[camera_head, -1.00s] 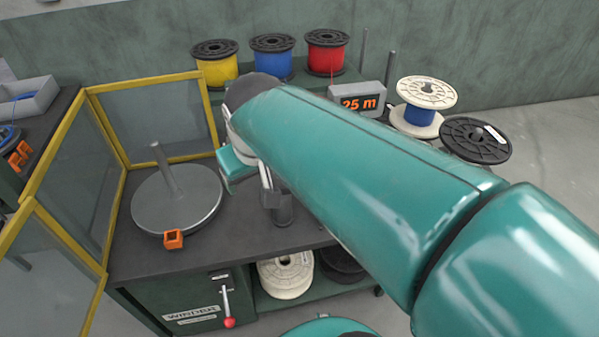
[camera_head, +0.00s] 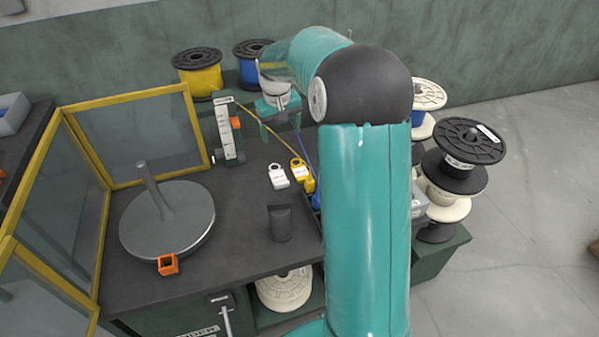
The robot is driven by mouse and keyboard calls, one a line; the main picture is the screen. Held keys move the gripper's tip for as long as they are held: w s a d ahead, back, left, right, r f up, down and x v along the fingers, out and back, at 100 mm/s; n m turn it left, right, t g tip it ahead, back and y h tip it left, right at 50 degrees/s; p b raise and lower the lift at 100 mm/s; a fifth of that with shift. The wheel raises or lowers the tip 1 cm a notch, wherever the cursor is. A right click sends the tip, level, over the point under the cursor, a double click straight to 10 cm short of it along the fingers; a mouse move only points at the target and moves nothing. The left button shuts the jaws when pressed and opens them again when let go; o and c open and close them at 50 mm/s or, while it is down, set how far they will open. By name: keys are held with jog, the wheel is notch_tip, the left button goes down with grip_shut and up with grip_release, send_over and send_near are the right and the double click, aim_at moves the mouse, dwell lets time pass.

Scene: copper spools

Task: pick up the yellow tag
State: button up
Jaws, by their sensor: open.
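A yellow tag (camera_head: 302,171) with a white face lies on the dark bench top, just left of my arm, at the end of a yellow wire. A white tag (camera_head: 278,178) with a ring lies close to its left. A blue piece (camera_head: 316,200) sits just in front of the yellow tag, partly hidden by my arm. My gripper (camera_head: 281,122) is open, farther back than the yellow tag and apart from it. Its fingers are small and partly unclear.
A gauge stand (camera_head: 228,130) is behind the tags. A dark post (camera_head: 281,222) stands in front. Spools (camera_head: 196,76) line the back.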

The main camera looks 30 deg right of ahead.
jog(key=w+d+f+m+g+y, duration=0.1)
jog(key=w+d+f, duration=0.3)
jog(key=d+f, duration=0.7)
send_over(304, 176)
notch_tip(304, 176, down, 9)
jog(key=shift+w+f, duration=0.15)
jog(key=shift+f, duration=2.7)
jog(key=c, duration=1)
jog(key=shift+c, duration=0.2)
jog(key=shift+r, duration=0.2)
